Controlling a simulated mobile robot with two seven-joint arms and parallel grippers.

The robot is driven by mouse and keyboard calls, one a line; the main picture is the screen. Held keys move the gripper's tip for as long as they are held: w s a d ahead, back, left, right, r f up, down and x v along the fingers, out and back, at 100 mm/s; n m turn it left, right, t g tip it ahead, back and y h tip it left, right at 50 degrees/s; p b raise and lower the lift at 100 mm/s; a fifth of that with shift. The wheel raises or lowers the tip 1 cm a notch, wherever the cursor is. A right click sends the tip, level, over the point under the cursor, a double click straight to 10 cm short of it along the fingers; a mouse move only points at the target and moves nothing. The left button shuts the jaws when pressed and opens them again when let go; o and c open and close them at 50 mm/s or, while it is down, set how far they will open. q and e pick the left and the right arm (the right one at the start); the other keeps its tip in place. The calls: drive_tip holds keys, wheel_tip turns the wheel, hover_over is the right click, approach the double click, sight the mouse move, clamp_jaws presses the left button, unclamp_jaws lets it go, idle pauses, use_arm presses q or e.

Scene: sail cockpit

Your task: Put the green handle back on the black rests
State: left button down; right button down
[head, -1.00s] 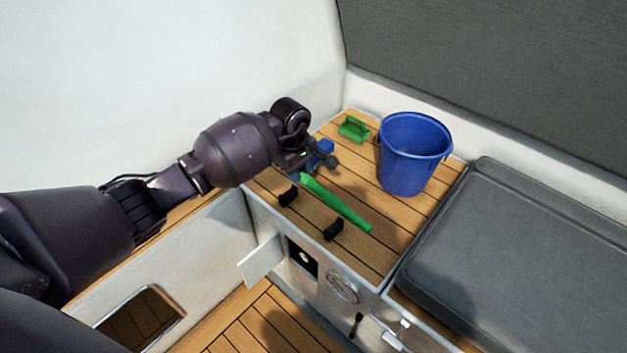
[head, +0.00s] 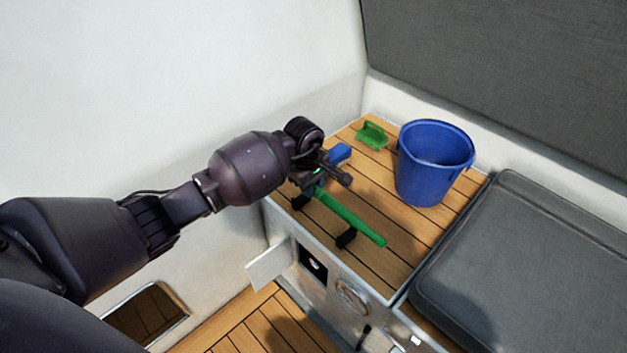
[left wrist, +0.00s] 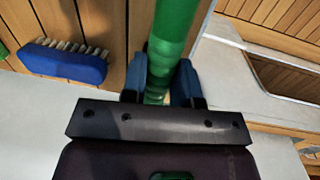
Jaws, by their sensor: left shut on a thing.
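The green handle (head: 350,216) is a long rod over the front part of the wooden bench top in the head view. My left gripper (head: 317,185) is shut on it near its left end; in the left wrist view the handle (left wrist: 172,38) runs between the two blue fingers (left wrist: 162,88). Two black rests stand near the bench's front edge: the right rest (head: 346,238) is just below the handle's right part, and the left rest (head: 299,202) is partly hidden by the gripper. I cannot tell whether the handle touches them. My right gripper is not in view.
A blue bucket (head: 433,165) stands behind and right of the handle. A green scrubber (head: 372,135) and a blue brush (head: 339,153), also in the left wrist view (left wrist: 64,62), lie at the back. A grey cushion (head: 530,255) is on the right.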

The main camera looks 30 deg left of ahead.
use_arm(q)
wheel_tip(320, 180, down, 2)
drive_tip(key=shift+b, duration=0.3)
drive_tip(key=shift+f+b, duration=0.35)
drive_tip(key=shift+f, duration=0.45)
drive_tip(key=shift+f+b, duration=0.3)
drive_tip(key=shift+f, duration=0.7)
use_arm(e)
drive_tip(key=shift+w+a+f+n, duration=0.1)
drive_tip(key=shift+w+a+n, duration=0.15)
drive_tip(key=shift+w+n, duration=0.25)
use_arm(q)
drive_tip(key=c, duration=0.8)
unclamp_jaws()
